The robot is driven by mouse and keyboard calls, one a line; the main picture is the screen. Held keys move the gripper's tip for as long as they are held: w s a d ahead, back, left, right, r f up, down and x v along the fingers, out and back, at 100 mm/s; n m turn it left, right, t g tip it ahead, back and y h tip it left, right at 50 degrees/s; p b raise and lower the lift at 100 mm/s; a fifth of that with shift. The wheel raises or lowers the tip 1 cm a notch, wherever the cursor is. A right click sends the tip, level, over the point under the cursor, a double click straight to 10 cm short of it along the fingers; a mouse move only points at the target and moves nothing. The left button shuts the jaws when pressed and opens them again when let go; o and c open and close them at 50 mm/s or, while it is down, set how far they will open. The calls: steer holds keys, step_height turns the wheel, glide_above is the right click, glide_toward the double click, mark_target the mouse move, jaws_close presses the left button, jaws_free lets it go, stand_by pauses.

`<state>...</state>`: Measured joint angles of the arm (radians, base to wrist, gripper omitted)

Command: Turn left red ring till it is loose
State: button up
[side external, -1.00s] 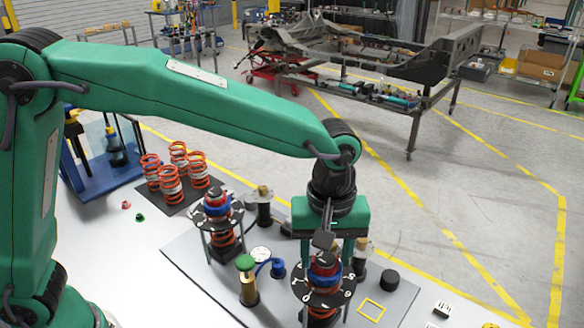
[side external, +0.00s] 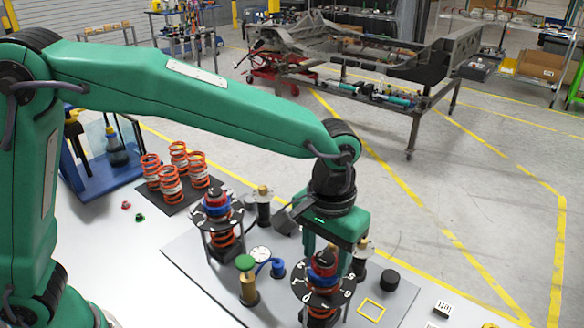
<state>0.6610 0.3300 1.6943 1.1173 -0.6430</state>
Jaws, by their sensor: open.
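Two spring fixtures stand on the grey plate. Each has a black numbered disc, an orange spring and a red ring above a blue ring. The red ring (side external: 216,201) of the left-hand fixture has nothing around it. The red ring (side external: 323,258) of the right-hand fixture sits between the fingers of my gripper (side external: 327,262). My green gripper points down over that fixture, open, one finger on each side. I cannot tell whether the fingers touch the ring. The gripper body hides part of the fixture's top.
A brass post with a green knob (side external: 246,263) and a blue part (side external: 277,268) stand between the fixtures. A black cylinder (side external: 390,280) and a yellow square frame (side external: 371,309) lie to the right. Several orange springs (side external: 171,184) stand on a dark mat behind.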

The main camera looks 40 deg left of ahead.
steer(key=shift+m, duration=0.3)
steer(key=shift+m, duration=2.1)
